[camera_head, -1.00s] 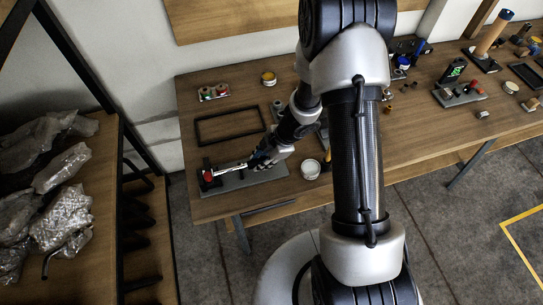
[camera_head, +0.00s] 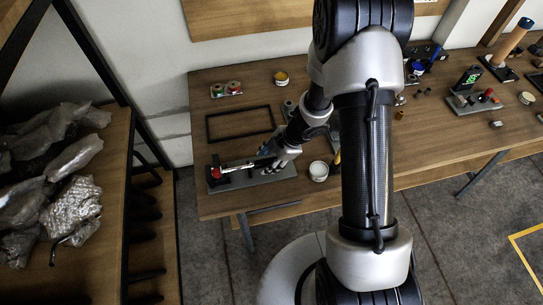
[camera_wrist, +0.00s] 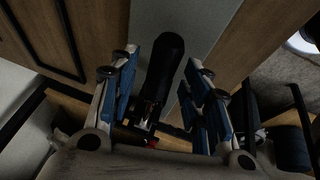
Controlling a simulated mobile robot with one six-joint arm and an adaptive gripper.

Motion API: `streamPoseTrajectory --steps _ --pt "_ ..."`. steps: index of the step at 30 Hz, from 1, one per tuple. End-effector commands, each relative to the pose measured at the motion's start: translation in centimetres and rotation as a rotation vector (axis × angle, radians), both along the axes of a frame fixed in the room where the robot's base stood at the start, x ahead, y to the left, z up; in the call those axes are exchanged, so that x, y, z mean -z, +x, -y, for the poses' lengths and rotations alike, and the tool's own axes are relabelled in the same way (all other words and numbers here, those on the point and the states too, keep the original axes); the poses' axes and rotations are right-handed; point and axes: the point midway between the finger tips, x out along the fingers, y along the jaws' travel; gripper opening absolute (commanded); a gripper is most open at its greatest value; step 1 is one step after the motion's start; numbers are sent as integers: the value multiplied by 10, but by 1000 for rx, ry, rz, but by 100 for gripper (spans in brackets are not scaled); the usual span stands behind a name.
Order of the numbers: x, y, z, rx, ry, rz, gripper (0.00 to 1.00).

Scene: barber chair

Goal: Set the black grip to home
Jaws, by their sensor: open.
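The black grip (camera_wrist: 165,60) is a dark rounded handle in the wrist view, lying lengthwise between the two blue-padded fingers of my gripper (camera_wrist: 160,78). The fingers are open, with a visible gap on each side of the grip. In the head view, a silver lever (camera_head: 238,166) runs from a red-and-black mount at the left of a grey base plate (camera_head: 235,184) towards my gripper (camera_head: 268,158). My gripper is over the right part of that plate. The grip's end is hard to make out there because my fingers cover it.
A black rectangular frame (camera_head: 239,124) lies behind the plate. A white-lidded jar (camera_head: 319,171) stands right of it, close to my wrist. A small tray with rolls (camera_head: 226,89) and a yellow jar (camera_head: 281,78) are further back. A shelf with wrapped bags (camera_head: 75,205) is at left.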

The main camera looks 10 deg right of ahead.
Motion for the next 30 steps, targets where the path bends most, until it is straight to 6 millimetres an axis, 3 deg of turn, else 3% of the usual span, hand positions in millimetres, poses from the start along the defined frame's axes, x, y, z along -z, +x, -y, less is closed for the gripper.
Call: streamPoseTrajectory --steps 5,12,18,30 --pt "-21 -2 9 2 1 6 44" --pt "-68 -11 29 2 -1 7 44" --pt "-97 -18 41 1 0 4 44" --pt "-108 -21 46 1 0 0 44"
